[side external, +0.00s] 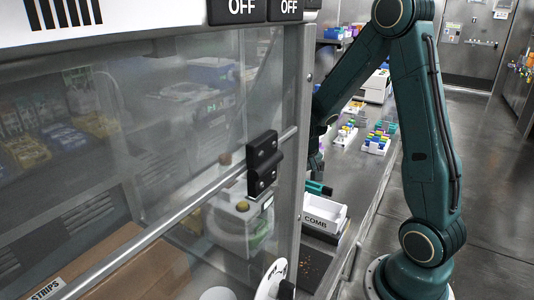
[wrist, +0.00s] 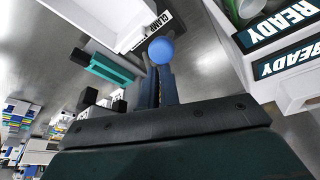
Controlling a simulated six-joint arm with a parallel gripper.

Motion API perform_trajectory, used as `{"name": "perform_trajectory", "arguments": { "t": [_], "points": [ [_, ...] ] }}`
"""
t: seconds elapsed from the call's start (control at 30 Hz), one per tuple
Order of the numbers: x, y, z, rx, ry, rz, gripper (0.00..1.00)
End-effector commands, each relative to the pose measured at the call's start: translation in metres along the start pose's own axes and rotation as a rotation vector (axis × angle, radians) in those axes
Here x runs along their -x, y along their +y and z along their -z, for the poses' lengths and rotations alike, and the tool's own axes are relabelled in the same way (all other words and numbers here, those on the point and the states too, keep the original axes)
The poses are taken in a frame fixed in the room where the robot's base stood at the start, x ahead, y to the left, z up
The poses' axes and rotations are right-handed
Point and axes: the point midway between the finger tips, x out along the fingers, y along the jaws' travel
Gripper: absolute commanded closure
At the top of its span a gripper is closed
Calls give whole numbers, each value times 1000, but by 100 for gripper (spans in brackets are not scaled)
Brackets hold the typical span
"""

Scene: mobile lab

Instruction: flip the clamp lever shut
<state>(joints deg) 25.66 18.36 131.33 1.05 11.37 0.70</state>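In the wrist view, a blue ball-shaped knob (wrist: 161,50), which looks like the lever's end, sits just beyond my fingertips. I cannot tell whether they touch it. The lever's stem is not clear. A white box labelled CLAMP (wrist: 117,22) stands beside the knob. My gripper (wrist: 162,76) shows as two dark blue fingers close together with a narrow slit between them. I see nothing held in the slit. In the side external view, my gripper is mostly hidden behind the cabinet frame, and the knob does not show.
A teal block with black ends (wrist: 110,68) lies left of my fingers. White units with READY signs (wrist: 285,25) stand close on the right. In the side view, a white COMB box (side external: 323,214) sits on the bench, and a glass-fronted cabinet (side external: 130,130) blocks the left.

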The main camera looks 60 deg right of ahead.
Motion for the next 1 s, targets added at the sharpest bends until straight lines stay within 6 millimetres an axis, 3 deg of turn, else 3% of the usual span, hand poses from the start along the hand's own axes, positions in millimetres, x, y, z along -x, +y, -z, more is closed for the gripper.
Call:
{"name": "perform_trajectory", "arguments": {
  "t": [0.03, 0.6, 0.77, 1.0],
  "points": [
    [-2, 3, -13, -2, -37, -6, 100],
    [-3, 4, -13, -3, -40, -11, 100],
    [-3, 5, -7, -3, -36, -10, 100],
    [0, 4, 18, -2, -17, -6, 100]
  ]
}}
